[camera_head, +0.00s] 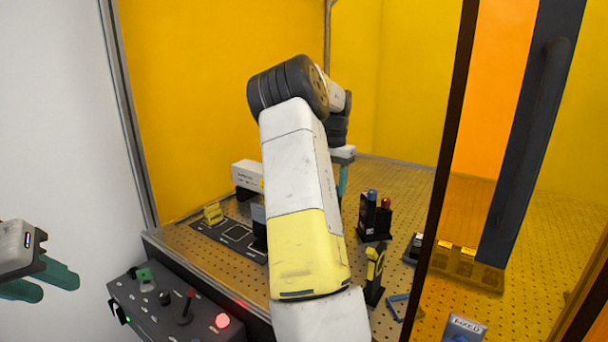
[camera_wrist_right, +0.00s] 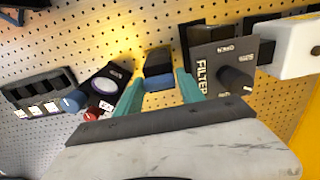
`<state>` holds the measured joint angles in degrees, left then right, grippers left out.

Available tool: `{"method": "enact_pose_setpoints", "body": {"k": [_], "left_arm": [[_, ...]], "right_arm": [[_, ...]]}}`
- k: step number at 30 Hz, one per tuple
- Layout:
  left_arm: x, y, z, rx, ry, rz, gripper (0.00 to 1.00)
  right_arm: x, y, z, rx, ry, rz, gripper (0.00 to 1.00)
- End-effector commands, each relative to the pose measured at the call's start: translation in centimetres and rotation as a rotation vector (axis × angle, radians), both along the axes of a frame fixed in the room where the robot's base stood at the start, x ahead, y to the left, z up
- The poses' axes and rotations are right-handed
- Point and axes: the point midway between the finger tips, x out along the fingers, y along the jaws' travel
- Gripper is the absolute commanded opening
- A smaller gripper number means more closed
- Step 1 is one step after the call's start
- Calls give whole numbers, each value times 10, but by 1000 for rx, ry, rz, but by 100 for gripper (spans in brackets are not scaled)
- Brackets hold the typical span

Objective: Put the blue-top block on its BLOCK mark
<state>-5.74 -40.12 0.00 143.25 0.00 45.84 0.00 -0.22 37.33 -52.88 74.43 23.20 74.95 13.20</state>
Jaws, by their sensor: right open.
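In the right wrist view a dark block with a blue face (camera_wrist_right: 158,82) stands on the perforated plate, between and just beyond the fingertips of my right gripper (camera_wrist_right: 158,86). The gripper is open, with its two teal fingers apart on either side of the block. In the head view my right arm hides the block; only one teal finger of the right gripper (camera_head: 343,181) shows. A dark mat with outlined marks (camera_head: 208,236) lies at the left of the plate, partly behind my arm; its lettering is unreadable. My left gripper (camera_head: 45,283) is open and empty, outside the enclosure at far left.
In the wrist view a FILTER unit with a knob (camera_wrist_right: 210,70) stands close right of the block, and a black lens unit (camera_wrist_right: 104,84) close left. A slotted rack (camera_wrist_right: 40,95) is further left.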

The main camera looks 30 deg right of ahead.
Motion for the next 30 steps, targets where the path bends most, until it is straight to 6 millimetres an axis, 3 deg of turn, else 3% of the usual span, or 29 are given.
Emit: {"method": "enact_pose_setpoints", "body": {"k": [7,17,18,25,30], "left_arm": [[0,0,0,0,0,0,36],[0,0,0,0,0,0,36],[0,0,0,0,0,0,36],[0,0,0,0,0,0,36],[0,0,0,0,0,0,36]], "right_arm": [[0,0,-29,0,1,0,45],[0,0,-34,0,0,0,45],[0,0,-34,0,0,0,44],[0,0,-33,0,-1,1,0],[0,0,-33,0,-1,1,0]]}}
